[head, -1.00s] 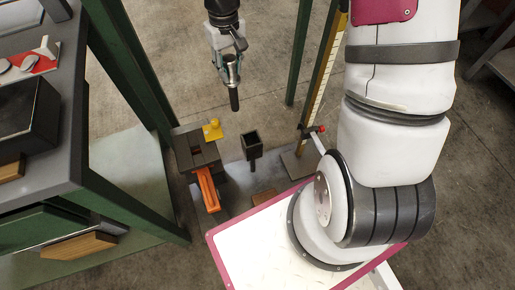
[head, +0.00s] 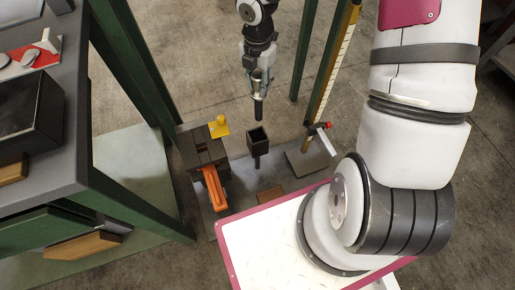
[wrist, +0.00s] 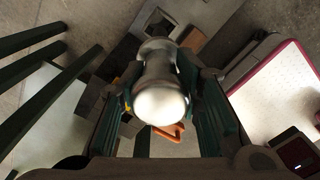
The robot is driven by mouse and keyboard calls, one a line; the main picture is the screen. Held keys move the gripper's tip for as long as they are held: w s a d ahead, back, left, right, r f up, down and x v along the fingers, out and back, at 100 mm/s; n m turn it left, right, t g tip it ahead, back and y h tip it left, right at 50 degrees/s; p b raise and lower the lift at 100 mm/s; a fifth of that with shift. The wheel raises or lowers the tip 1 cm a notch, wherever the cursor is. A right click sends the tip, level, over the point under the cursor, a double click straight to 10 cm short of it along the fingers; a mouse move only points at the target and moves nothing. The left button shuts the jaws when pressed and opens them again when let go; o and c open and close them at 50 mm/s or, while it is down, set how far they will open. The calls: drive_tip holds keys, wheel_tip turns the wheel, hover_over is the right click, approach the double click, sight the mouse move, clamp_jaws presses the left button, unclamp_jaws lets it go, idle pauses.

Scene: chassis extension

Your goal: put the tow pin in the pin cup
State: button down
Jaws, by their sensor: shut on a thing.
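My gripper (head: 258,88) is shut on the tow pin, which hangs upright. The pin's dark shaft (head: 259,111) points down below the fingers in the head view. Its rounded silver head (wrist: 160,102) fills the middle of the wrist view, between the fingers. The pin cup (head: 257,139) is a small dark square-mouthed cup on a thin stem. In the head view the pin's lower end shows just above the cup's mouth and apart from it; the height between them is hard to judge.
Left of the cup stands a dark block (head: 203,148) with a yellow knob (head: 219,127) and an orange handle (head: 214,188). Right of it is a yellow measuring post (head: 331,80) with a red-tipped clamp (head: 325,126). A green-legged bench (head: 82,150) stands left.

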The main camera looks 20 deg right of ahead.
drive_tip(key=n, duration=0.2)
drive_tip(key=f+n, duration=0.1)
drive_tip(key=n, duration=0.1)
drive_tip(key=f+n, duration=0.1)
drive_tip(key=n, duration=0.2)
drive_tip(key=shift+s+a+f, duration=0.2)
drive_tip(key=shift+s+a, duration=0.05)
drive_tip(key=shift+s, duration=0.05)
drive_tip(key=shift+f+n+b, duration=0.2)
drive_tip(key=shift+n+b, duration=0.1)
drive_tip(key=shift+n, duration=0.1)
wheel_tip(320, 180, down, 18)
drive_tip(key=b, duration=0.8)
drive_tip(key=shift+r+b, duration=0.15)
drive_tip(key=shift+b, duration=0.2)
drive_tip(key=c, duration=1.2)
unclamp_jaws()
drive_tip(key=shift+o, duration=0.2)
wheel_tip(320, 180, up, 12)
drive_tip(key=p, duration=0.6)
drive_tip(key=shift+r, duration=0.1)
